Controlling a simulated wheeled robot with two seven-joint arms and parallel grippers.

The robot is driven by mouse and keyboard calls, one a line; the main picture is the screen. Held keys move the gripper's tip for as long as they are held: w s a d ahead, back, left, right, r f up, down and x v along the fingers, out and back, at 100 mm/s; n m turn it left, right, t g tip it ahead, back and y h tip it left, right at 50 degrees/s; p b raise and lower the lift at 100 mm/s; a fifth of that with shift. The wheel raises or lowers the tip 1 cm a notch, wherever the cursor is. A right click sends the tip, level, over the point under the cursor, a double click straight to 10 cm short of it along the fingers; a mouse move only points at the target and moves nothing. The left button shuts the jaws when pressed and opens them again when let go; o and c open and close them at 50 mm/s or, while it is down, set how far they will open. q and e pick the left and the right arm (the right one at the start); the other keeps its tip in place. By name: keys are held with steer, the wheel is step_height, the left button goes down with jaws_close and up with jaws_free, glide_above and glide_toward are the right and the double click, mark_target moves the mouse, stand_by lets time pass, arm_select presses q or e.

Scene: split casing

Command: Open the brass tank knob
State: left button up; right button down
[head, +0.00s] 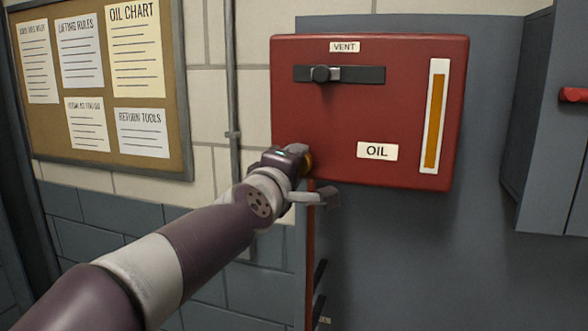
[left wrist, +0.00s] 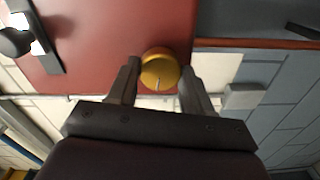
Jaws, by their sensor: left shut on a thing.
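The brass tank knob (left wrist: 160,68) is on the red tank's lower left part. It is round, with a small pale mark near its lower edge in the left wrist view. In the head view only a sliver of the knob (head: 308,161) shows behind my left gripper (head: 299,156). In the left wrist view, the two fingers of my left gripper (left wrist: 159,76) stand on either side of the knob, shut on it. The red tank (head: 350,125) hangs on the wall, with an OIL label and an amber gauge strip. My right gripper is in neither view.
A VENT slot (head: 360,75) with a dark slider knob is high on the tank. A grey pipe (head: 233,130) runs down the wall to the left. A notice board (head: 180,100) hangs further left. A grey cabinet (head: 545,130) with a red handle stands at right.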

arm_select(q)
steer(key=shift+n, duration=0.4)
steer(key=o, duration=1.1)
steer(key=shift+c, duration=0.2)
steer(key=v, duration=1.2)
steer(key=shift+s, duration=0.3)
steer(key=shift+w, duration=0.1)
